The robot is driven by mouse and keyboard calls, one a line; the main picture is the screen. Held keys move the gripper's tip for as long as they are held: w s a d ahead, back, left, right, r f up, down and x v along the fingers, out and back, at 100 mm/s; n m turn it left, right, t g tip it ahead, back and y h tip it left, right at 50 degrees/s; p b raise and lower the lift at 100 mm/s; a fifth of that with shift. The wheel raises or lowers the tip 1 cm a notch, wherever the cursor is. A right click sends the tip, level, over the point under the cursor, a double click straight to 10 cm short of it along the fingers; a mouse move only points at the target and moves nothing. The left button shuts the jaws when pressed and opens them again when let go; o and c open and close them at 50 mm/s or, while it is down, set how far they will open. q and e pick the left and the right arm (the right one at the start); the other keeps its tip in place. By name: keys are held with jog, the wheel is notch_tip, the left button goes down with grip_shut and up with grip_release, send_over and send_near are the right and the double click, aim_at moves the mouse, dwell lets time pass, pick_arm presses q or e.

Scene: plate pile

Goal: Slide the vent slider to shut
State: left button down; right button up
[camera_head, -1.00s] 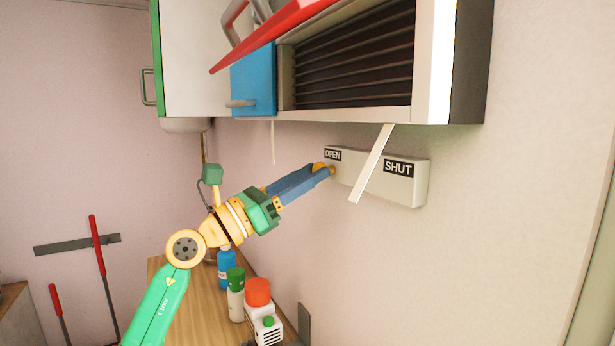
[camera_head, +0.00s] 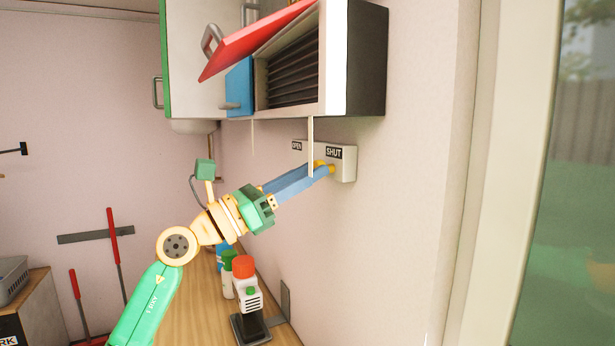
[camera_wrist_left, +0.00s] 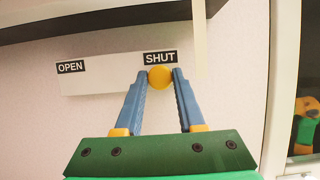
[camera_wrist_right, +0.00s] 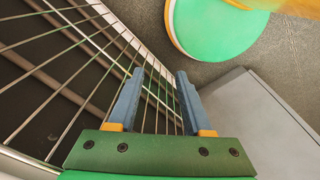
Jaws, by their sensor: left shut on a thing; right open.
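The vent slider's white panel (camera_head: 345,163) is on the wall under the cabinet; it also shows in the left wrist view (camera_wrist_left: 105,82). The OPEN label (camera_wrist_left: 70,67) is at its left end and the SHUT label (camera_wrist_left: 160,57) toward its right end. The round yellow slider knob (camera_wrist_left: 159,78) is just below the SHUT label. My left gripper (camera_head: 324,169) is shut on the knob, with one blue finger on each side of it in the left wrist view. My right gripper (camera_wrist_right: 155,80) is open and empty, seen only in its own wrist view.
A wall cabinet with a raised red flap (camera_head: 255,42), a blue door (camera_head: 240,86) and dark louvres (camera_head: 292,76) hangs above the panel. A white strip (camera_head: 310,148) hangs before the panel. Bottles and a red-topped device (camera_head: 244,268) stand below on the wooden counter (camera_head: 200,312).

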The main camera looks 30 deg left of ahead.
pick_arm(q)
jog(key=shift+f, duration=0.1)
jog(key=c, duration=0.5)
grip_release()
jog(key=shift+d, duration=0.3)
pick_arm(e)
jog(key=shift+w+a, duration=0.1)
jog(key=shift+a, duration=0.3)
jog(key=shift+f, duration=0.1)
pick_arm(q)
jog(key=b+v, duration=0.6)
jog(key=v, duration=0.1)
pick_arm(e)
notch_tip(320, 180, down, 6)
jog(key=shift+d+r, duration=0.15)
